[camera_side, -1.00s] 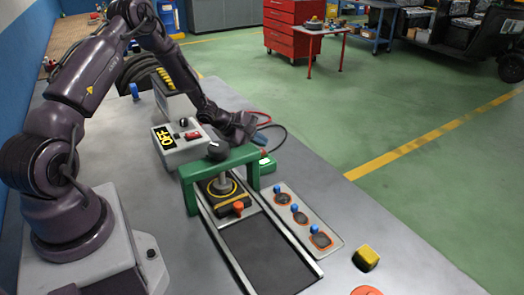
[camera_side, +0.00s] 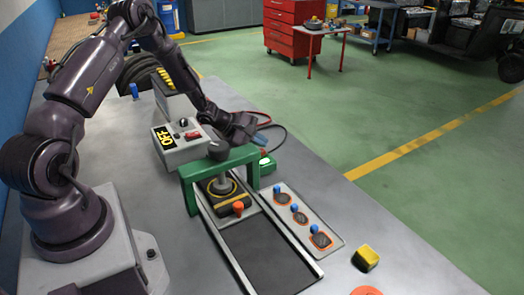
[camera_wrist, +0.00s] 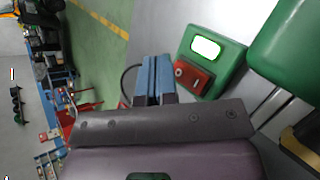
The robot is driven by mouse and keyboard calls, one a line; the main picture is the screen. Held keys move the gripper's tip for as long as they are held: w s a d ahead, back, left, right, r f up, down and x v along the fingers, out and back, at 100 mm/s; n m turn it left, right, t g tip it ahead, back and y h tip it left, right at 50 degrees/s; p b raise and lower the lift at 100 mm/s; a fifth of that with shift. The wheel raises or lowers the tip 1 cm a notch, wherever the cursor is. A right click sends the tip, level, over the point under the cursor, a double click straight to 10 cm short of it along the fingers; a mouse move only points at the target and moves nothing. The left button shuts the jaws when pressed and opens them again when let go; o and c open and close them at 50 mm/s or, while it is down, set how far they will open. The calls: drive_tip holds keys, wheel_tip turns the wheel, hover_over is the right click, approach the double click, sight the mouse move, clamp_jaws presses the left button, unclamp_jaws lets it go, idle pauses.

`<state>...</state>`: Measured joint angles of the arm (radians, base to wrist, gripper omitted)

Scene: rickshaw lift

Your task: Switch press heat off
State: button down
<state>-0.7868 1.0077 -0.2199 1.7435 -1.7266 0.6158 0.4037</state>
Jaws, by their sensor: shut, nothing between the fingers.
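A pale control box (camera_side: 180,146) stands behind the green press frame (camera_side: 186,190) in the side view. Its yellow display (camera_side: 165,138) reads OFF, and it carries a dark knob and a red switch (camera_side: 193,134). A small green box (camera_side: 267,165) with a bright window sits beside the press. It also shows in the wrist view (camera_wrist: 235,62), with a red switch block (camera_wrist: 189,76) by its window. My gripper (camera_side: 250,136) is shut and empty, above and behind the green box. In the wrist view its blue fingertips (camera_wrist: 154,62) are together, left of the red block and apparently apart from it.
The press has a dark knob (camera_side: 218,149) on top and an orange knob (camera_side: 238,208) below. A panel (camera_side: 302,222) with several blue-topped pieces lies to its right. A yellow block (camera_side: 366,257) sits near the table edge. Dark and red cables run behind my gripper.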

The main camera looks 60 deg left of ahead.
drive_tip(key=shift+f, duration=0.3)
drive_tip(key=shift+w+f, duration=0.1)
drive_tip(key=shift+f, duration=0.25)
idle(0.5)
drive_tip(key=shift+r, duration=0.15)
drive_tip(key=shift+r, duration=0.65)
drive_tip(key=shift+s+r, duration=0.25)
drive_tip(key=shift+r, duration=1)
drive_tip(key=shift+s+r, duration=0.25)
drive_tip(key=shift+r, duration=0.95)
